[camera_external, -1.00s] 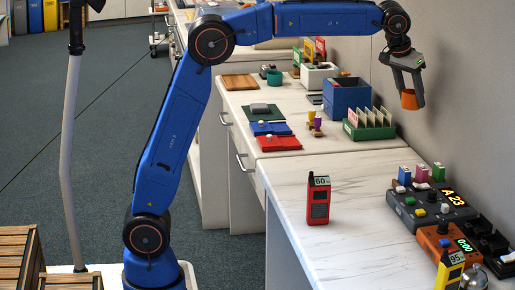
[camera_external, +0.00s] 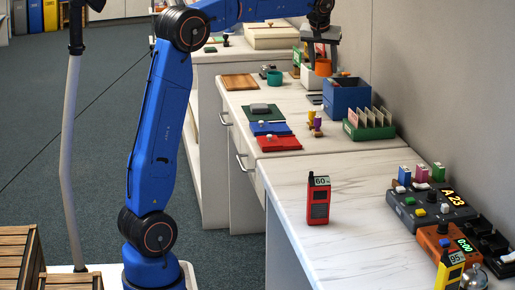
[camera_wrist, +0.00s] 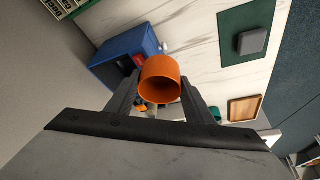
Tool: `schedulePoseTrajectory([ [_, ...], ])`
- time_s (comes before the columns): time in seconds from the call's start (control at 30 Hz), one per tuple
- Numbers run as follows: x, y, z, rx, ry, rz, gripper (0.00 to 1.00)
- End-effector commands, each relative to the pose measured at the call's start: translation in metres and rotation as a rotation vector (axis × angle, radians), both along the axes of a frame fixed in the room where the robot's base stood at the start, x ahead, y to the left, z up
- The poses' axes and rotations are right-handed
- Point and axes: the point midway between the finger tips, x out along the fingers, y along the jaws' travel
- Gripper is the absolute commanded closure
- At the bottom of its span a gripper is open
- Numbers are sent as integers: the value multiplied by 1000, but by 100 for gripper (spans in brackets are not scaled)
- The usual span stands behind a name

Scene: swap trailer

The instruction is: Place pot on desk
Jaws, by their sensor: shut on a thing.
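My gripper (camera_external: 321,58) is shut on a small orange pot (camera_external: 323,67) and holds it above the back part of the desk (camera_external: 230,101). In the wrist view the pot (camera_wrist: 160,80) sits between the two fingertips, its hollow opening facing the camera. Below and around it in the external view are the white box with cards (camera_external: 313,76) and the blue box (camera_external: 346,96). The pot looks raised above the desk top, though its exact height is hard to tell.
A teal cup (camera_external: 274,78) and a wooden board (camera_external: 240,81) stand to the left. The green card holder (camera_external: 369,124), red tray (camera_external: 278,143) and red handheld device (camera_external: 318,200) are nearer. Bare white desk top lies around the red device.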

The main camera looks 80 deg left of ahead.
Motion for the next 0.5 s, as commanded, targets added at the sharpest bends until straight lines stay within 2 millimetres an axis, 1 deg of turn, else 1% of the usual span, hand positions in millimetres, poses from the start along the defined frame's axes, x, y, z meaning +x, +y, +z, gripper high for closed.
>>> schedulePoseTrajectory([
  [0.03,-14,17,0,0,-1,31,78],
  [0.1,-28,33,0,1,-1,63,78],
  [0.2,-46,53,-2,0,0,101,78],
  [0.3,-60,67,-2,0,1,131,78],
  [0.4,-71,78,-4,0,1,154,78],
  [0.5,-69,75,-25,-2,3,149,78],
])
